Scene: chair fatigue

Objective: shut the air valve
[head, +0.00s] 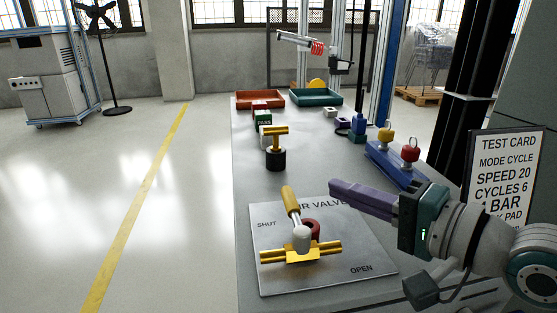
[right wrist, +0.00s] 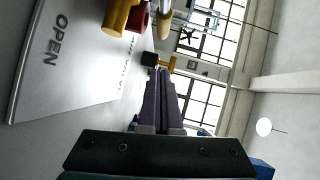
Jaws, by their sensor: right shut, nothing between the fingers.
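The air valve sits on a grey plate (head: 350,268) marked SHUT at left and OPEN at lower right. Its yellow-gripped lever (head: 290,201) rises from a pale hub (head: 302,238) and leans toward the far side and slightly left. A brass pipe (head: 325,248) and a red round part (head: 312,227) are at its base. My right gripper (head: 334,190) is shut and empty, its purple fingers pointing left, just right of the lever and apart from it. In the right wrist view, the fingers (right wrist: 163,80) are together, with the brass pipe (right wrist: 117,16) nearby. My left gripper is out of view.
Beyond the plate stands a black-based yellow T-handle (head: 275,155). Red (head: 260,93) and teal (head: 315,92) trays lie at the bench's far end. A blue block with yellow and red weights (head: 398,160) is at right, near a test card (head: 505,175).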

